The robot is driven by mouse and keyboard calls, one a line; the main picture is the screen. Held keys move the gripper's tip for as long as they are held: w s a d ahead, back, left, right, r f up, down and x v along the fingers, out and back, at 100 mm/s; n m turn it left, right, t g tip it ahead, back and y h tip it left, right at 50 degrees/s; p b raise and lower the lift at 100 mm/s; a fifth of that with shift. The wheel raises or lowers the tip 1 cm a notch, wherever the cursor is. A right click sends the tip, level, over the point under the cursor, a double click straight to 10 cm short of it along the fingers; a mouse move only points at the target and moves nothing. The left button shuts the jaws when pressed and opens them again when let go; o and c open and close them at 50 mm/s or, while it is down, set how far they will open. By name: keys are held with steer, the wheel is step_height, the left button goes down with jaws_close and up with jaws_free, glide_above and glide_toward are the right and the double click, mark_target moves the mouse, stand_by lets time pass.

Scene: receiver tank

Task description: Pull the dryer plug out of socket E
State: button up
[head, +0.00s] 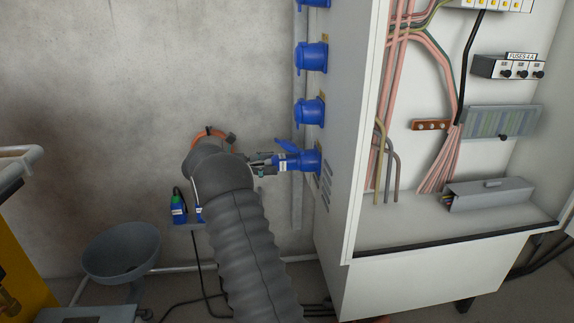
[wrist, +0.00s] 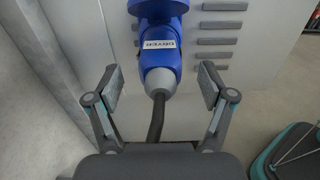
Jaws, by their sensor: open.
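The dryer plug (wrist: 160,58) is blue with a white label and a grey end, and a dark cable runs from it toward my gripper. It sits in a blue socket (wrist: 157,7) on the cabinet side; the socket's letter is not readable. In the head view the plug (head: 287,163) is in the lowest blue socket (head: 309,160), whose lid is raised. My gripper (wrist: 160,78) is open, one finger on each side of the plug's rear end, with visible gaps. In the head view my gripper (head: 266,164) is just left of the plug, partly hidden by my arm.
More blue sockets (head: 311,112) line the cabinet side above. The open cabinet (head: 345,130) holds wires and fuses. Another blue plug (head: 178,209) is left of my arm. A grey funnel (head: 122,250) stands lower left. A pale wall lies close behind.

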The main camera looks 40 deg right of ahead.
mark_target(287, 163)
steer(key=x, duration=0.3)
steer(key=shift+s+d+r, duration=0.1)
steer(key=shift+s+d, duration=0.05)
steer(key=shift+d, duration=0.05)
steer(key=shift+p+x, duration=0.5)
steer(key=shift+x, duration=0.5)
steer(key=shift+d, duration=0.1)
steer(key=shift+s+d+f, duration=0.1)
steer(key=shift+s+f, duration=0.1)
steer(key=shift+f, duration=0.05)
jaws_close()
steer(key=shift+w+a, duration=0.25)
steer(key=shift+a, duration=0.15)
steer(key=shift+v, duration=1.25)
steer(key=shift+a+r, duration=0.1)
